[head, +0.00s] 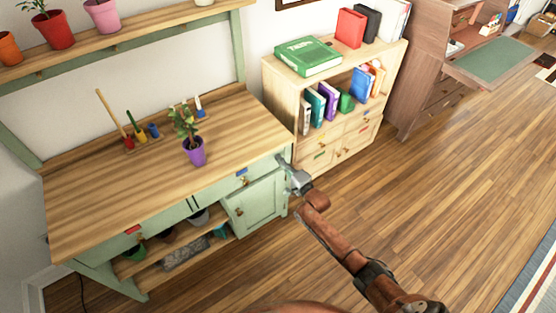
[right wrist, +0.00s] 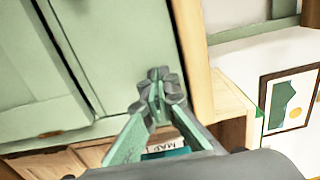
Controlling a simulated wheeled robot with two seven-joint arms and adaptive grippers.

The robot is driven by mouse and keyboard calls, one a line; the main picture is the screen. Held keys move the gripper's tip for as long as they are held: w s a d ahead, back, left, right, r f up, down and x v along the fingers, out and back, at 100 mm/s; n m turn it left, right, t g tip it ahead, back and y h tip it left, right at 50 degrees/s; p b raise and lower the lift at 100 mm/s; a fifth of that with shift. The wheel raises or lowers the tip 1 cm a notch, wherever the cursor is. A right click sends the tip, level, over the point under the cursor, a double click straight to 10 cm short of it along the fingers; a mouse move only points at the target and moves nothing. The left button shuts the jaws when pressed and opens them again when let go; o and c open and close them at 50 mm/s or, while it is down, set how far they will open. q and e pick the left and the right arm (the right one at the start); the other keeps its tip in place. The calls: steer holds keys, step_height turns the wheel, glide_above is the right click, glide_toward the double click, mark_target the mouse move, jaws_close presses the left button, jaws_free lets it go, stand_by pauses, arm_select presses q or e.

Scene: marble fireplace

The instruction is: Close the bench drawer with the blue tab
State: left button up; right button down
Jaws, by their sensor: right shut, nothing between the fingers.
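The green bench (head: 150,165) with a wooden top stands at the left in the head view. Its right front drawer carries a blue tab (head: 242,172), above a cupboard door (head: 256,203). The drawer front looks near the bench's front face; I cannot tell whether a small gap is left. My right gripper (head: 282,162) is shut and empty, at the bench's right front corner, beside the drawer's right end. Whether it touches the bench is unclear. In the right wrist view its closed fingertips (right wrist: 157,76) lie over green bench panels. My left gripper is out of view.
The left bench drawer has a red tab (head: 133,229). A purple pot (head: 194,152) with a plant stands on the bench top. A wooden bookcase (head: 285,95) with its own drawers stands just right of the bench. The wooden floor (head: 420,190) to the right is clear.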

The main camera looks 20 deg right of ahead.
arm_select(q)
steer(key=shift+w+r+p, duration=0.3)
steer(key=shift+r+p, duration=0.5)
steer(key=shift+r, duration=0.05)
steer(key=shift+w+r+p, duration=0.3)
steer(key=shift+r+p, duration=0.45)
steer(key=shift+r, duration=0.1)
arm_select(e)
steer(key=v, duration=1.3)
steer(key=shift+d+r, duration=0.15)
steer(key=shift+r, duration=0.05)
